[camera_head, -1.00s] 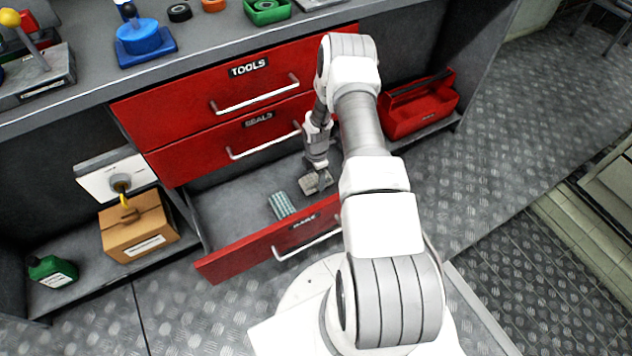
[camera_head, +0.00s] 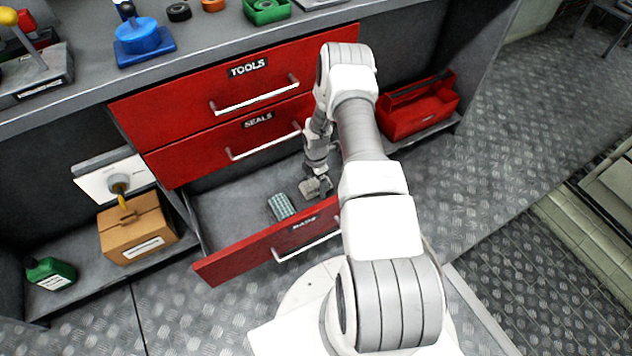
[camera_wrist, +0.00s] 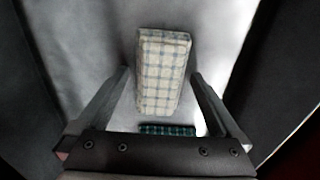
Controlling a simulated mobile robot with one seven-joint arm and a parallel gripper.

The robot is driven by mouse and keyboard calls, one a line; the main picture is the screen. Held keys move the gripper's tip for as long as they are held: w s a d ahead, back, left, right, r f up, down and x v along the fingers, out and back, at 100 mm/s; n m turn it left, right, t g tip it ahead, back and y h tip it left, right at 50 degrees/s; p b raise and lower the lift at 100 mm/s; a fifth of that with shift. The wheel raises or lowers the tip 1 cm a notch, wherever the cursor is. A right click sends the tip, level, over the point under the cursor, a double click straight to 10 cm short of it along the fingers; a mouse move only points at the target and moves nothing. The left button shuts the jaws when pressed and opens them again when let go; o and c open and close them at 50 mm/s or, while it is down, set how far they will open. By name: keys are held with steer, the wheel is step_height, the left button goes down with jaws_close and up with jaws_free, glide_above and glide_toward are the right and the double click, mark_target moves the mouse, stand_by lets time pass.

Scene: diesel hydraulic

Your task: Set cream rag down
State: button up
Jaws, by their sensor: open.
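The cream rag (camera_wrist: 162,62), a folded block with a blue-grey check, lies on the grey floor of the open bottom drawer (camera_head: 235,262). It also shows in the head view (camera_head: 310,189), partly hidden by my gripper (camera_head: 321,184). In the wrist view my gripper (camera_wrist: 160,78) is open, with one finger on each side of the rag and a visible gap at both sides. A teal checked rag (camera_wrist: 168,130) lies in the same drawer, and shows in the head view (camera_head: 281,206) left of the cream rag.
The closed tools drawer (camera_head: 250,85) and seals drawer (camera_head: 255,135) are above the open one. A red toolbox (camera_head: 420,112) stands to the right. A cardboard box (camera_head: 137,232) sits on the lower shelf to the left. The drawer's left part is clear.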

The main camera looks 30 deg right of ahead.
mark_target(316, 181)
step_height(316, 181, up, 12)
steer(key=p, duration=0.3)
steer(key=shift+r, duration=0.15)
stand_by(0.4)
